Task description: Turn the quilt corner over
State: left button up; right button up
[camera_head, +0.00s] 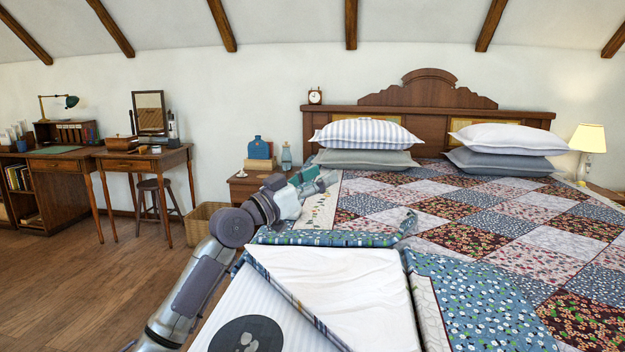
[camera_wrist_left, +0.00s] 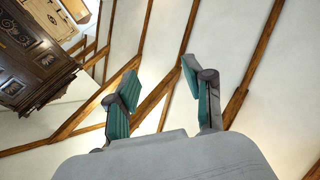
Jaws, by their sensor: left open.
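The patchwork quilt (camera_head: 480,225) covers the bed. At its near left part a flap is folded back, showing its white underside (camera_head: 345,280), with a blue floral border (camera_head: 325,238) bunched along the fold's far side. A white striped surface (camera_head: 265,310) shows beside the flap. My left gripper (camera_head: 316,178) is over the bed's left edge near the pillows, beyond the folded flap. In the left wrist view the left gripper (camera_wrist_left: 161,66) is open and empty, its teal fingers apart against the ceiling. My right gripper is not in view.
Striped and grey pillows (camera_head: 365,133) lie at the wooden headboard (camera_head: 425,95). A nightstand (camera_head: 250,186) with a blue item and a bottle stands left of the bed, by a wicker basket (camera_head: 200,222). The wooden floor (camera_head: 90,290) at left is clear.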

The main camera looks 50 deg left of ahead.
aim_at(361, 298)
jog(key=k+j, duration=0.1)
jog(key=k, duration=0.9)
